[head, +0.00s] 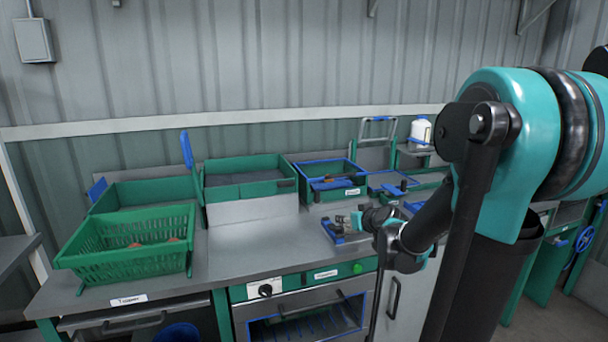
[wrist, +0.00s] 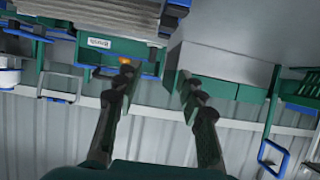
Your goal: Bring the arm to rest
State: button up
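My arm reaches in from the right side of the head view, with its teal upper link in front and its dark forearm going down over the bench. My gripper (head: 360,220) is at the end of it, above the grey worktop near a small dark fixture with blue edges (head: 338,230). In the wrist view my gripper (wrist: 160,82) shows two dark fingers held well apart. Nothing is between them. Behind the fingers the wrist view shows the bench bins and wall upside down.
A green slatted crate (head: 125,264) with a few reddish items stands on the left of the worktop (head: 240,245). Green bins (head: 250,190) line the back, one blue-rimmed (head: 335,195). A white bottle (head: 420,132) stands on a stand at right. The worktop's middle is clear.

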jog(key=s+d+f+m+g+h, duration=0.1)
jog(key=s+f+g, duration=0.1)
jog(key=s+f, duration=0.3)
jog(key=s+d+f+m+g+h, duration=0.1)
jog(key=s+f, duration=0.4)
jog(key=s, duration=0.8)
jog(key=s+d+f+m+g+h, duration=0.1)
jog(key=s+d+f+g+h, duration=0.1)
jog(key=s+f+g, duration=0.3)
jog(key=s+d, duration=0.1)
jog(key=s, duration=0.3)
jog(key=shift+f+m, duration=0.3)
jog(key=shift+f, duration=0.1)
jog(key=shift+s+a, duration=0.1)
